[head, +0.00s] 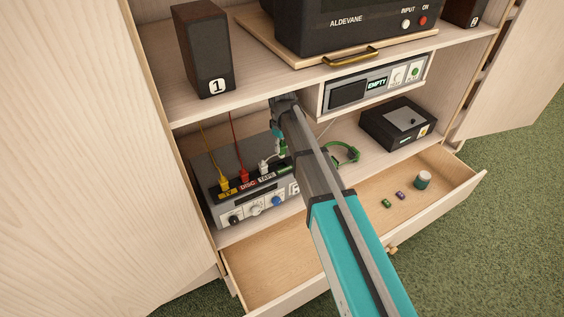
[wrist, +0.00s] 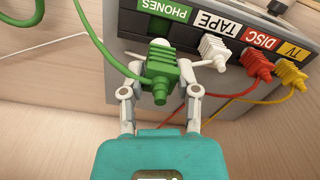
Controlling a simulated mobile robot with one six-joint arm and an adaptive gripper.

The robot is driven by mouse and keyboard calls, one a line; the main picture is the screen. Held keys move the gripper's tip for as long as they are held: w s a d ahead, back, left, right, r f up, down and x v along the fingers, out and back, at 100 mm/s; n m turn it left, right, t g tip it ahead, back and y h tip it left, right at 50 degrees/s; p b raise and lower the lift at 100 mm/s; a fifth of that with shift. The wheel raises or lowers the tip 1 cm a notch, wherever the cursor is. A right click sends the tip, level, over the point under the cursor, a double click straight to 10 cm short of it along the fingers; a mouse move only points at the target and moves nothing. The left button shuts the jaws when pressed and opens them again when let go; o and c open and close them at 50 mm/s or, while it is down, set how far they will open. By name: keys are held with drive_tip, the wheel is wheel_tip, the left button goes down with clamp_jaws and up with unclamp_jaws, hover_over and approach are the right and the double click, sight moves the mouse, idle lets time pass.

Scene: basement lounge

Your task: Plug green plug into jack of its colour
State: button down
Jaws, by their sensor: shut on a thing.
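The green plug (wrist: 161,70) is held between the two fingers of my gripper (wrist: 163,66), which is shut on it. The plug sits just below the green PHONES label (wrist: 165,9) on the grey box (wrist: 125,25), in the wrist view. A pale round part shows behind the plug. I cannot tell whether the plug is in the jack or only in front of it. In the head view the green plug (head: 283,147) is partly hidden by my arm. Its green cable (head: 343,153) loops to the right.
White (wrist: 213,48), red (wrist: 256,64) and yellow (wrist: 290,74) plugs sit at the TAPE, DISC and TV labels. A shelf unit (head: 372,75) hangs above. The open drawer (head: 280,262) holds small items and a jar (head: 423,180). A black box (head: 398,122) stands right.

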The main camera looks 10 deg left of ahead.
sight(282, 157)
drive_tip(key=shift+f+b, duration=0.65)
drive_tip(key=shift+f, duration=0.35)
drive_tip(key=shift+f, duration=0.1)
drive_tip(key=shift+f+b, duration=1.8)
drive_tip(key=shift+b, duration=0.05)
drive_tip(key=shift+f, duration=0.15)
drive_tip(key=shift+c, duration=1.7)
unclamp_jaws()
drive_tip(key=shift+r, duration=0.2)
wheel_tip(282, 157, up, 8)
drive_tip(key=p, duration=0.7)
drive_tip(key=shift+f+p, duration=0.25)
drive_tip(key=shift+p, duration=0.05)
